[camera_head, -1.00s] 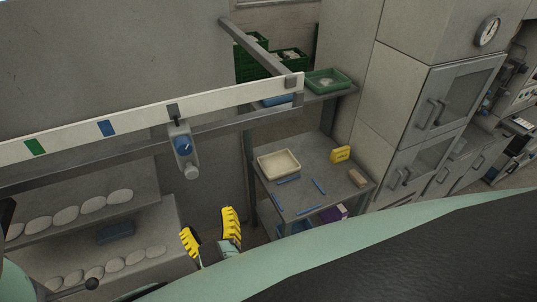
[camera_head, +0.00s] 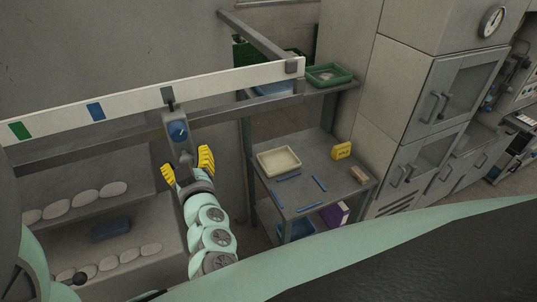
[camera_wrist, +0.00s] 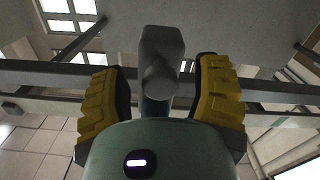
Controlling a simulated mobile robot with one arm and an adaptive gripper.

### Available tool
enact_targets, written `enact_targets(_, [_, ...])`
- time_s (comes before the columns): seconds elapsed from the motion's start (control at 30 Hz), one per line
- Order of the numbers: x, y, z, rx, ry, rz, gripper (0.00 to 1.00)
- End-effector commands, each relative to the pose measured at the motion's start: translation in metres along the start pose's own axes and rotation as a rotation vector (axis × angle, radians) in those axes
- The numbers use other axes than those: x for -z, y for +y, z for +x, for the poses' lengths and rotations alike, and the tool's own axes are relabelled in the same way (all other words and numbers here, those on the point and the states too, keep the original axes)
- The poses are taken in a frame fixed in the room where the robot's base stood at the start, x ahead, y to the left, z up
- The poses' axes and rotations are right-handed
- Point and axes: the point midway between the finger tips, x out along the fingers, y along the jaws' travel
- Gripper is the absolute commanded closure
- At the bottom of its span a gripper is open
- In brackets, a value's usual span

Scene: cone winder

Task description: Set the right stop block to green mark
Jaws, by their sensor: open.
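The stop block (camera_head: 177,130) is a grey piece with a blue round face, hanging on the rail below the white scale strip (camera_head: 220,82). Its pointer (camera_head: 168,96) stands on the strip right of the blue mark (camera_head: 96,111). The green mark (camera_head: 20,130) is farther left. My gripper (camera_head: 188,168), with yellow ribbed fingers, is open just below the block, one finger on each side of its lower knob. In the wrist view the grey knob (camera_wrist: 161,75) sits between the spread fingers, with gaps on both sides.
A grey end piece (camera_head: 291,66) sits at the strip's right end. A shelf table with a cream tray (camera_head: 279,161), blue sticks and a yellow box (camera_head: 341,150) stands to the right. Shelves with pale rounded lumps (camera_head: 57,208) lie below the rail at left.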

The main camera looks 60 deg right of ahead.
Motion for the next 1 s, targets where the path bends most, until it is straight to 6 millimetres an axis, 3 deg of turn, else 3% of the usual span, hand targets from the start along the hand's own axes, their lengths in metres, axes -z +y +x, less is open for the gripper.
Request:
enact_targets(0.2, [0.0003, -0.0006, 0.0007, 0.002, 0.001, 0.0, 0.37])
enact_targets(0.23, [0.0003, -0.0006, 0.0007, 0.002, 0.001, 0.0, 0.33])
enact_targets(0.87, [0.0004, -0.0001, 0.0005, 0.001, 0.001, -0.001, 0.98])
enact_targets(1.0, [0.0001, 0.0, 0.0004, 0.0, 0.0, -0.001, 1.0])
